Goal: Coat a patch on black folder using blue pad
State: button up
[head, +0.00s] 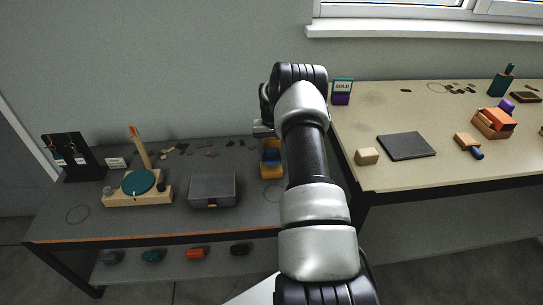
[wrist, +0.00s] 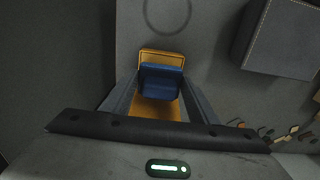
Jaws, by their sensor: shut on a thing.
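My gripper (wrist: 161,88) points down over the dark table at the left, its fingers on both sides of the blue pad (wrist: 160,73). The jaws are shut on the pad. The pad is at an orange-yellow open case (wrist: 155,54), which shows behind and below it; whether they touch is unclear. The black folder (head: 406,146) lies flat on the beige table at the right.
On the dark table (head: 235,224) stand a grey box (head: 212,189) and a wooden stand with a green disc (head: 138,182). On the beige table, a wooden block (head: 367,156) is left of the folder, and an orange tray (head: 493,124) is to its right. Small flat pieces lie along the back.

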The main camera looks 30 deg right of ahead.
aim_at(271, 150)
jog(key=shift+r+p, duration=0.85)
jog(key=shift+r, duration=1.3)
jog(key=shift+w+a+r, duration=0.1)
jog(key=shift+a+r, duration=0.05)
jog(key=s+a+r+n, duration=0.2)
jog(key=a+r+n, duration=0.1)
jog(key=a+r, duration=1.1)
jog(key=s+a+r+n, duration=0.1)
jog(key=s+a+r, duration=0.3)
jog(key=s+a, duration=0.25)
jog(key=s+a+r+n, duration=0.1)
jog(key=s+a+r, duration=0.35)
jog(key=a, duration=0.35)
jog(key=s+r+p, duration=0.3)
jog(key=r+p, duration=0.7)
jog(key=p, duration=1.1)
